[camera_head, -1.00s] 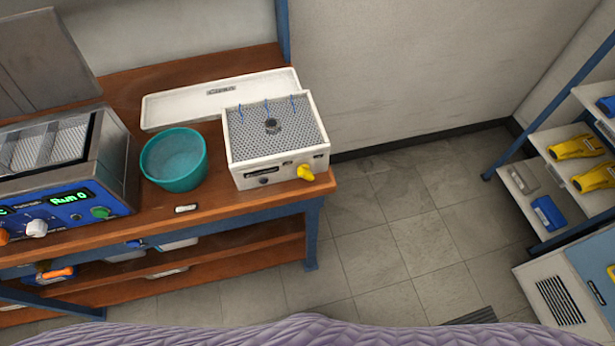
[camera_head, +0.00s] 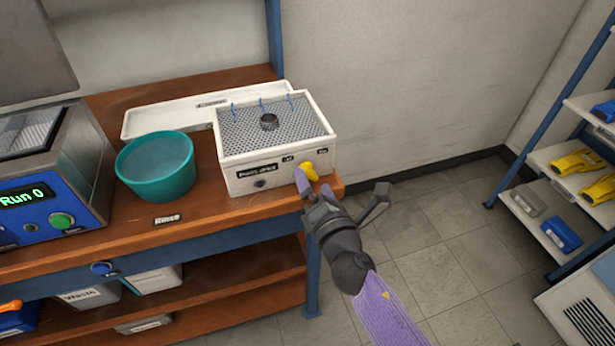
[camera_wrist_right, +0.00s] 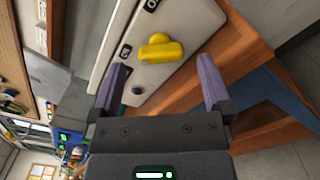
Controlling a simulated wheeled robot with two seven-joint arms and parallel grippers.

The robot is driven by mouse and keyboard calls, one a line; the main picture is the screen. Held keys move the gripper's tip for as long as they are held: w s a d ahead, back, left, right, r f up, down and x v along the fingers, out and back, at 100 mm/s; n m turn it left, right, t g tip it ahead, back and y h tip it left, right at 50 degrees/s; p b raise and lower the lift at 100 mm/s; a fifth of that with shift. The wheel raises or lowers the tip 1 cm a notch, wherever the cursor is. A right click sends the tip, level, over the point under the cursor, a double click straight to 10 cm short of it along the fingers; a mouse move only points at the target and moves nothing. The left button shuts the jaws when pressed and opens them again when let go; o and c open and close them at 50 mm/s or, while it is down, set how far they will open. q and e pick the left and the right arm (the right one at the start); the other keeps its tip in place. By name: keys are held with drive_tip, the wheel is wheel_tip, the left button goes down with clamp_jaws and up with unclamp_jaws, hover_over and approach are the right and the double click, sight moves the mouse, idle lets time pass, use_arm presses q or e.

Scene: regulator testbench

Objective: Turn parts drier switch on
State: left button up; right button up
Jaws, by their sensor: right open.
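The parts drier (camera_head: 275,140) is a white box with a perforated grey top, standing on the right end of the wooden bench. Its yellow switch knob (camera_head: 309,172) is on the front face near the right corner. My right gripper (camera_head: 345,190) is open in front of that corner, with one finger close to the knob in the head view. In the right wrist view the yellow knob (camera_wrist_right: 160,48) lies ahead of and between the two spread purple fingers (camera_wrist_right: 160,88); contact cannot be told. My left gripper is not in view.
A teal bowl (camera_head: 157,168) stands left of the drier, behind a "Rinse" label. A blue-fronted machine (camera_head: 50,190) showing "Run 0" is at the far left. A long white tray (camera_head: 165,121) lies behind. The floor right of the bench is clear.

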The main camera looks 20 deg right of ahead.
drive_tip(key=shift+w, duration=1.4)
drive_tip(key=c, duration=1)
drive_tip(key=shift+c, duration=1.2)
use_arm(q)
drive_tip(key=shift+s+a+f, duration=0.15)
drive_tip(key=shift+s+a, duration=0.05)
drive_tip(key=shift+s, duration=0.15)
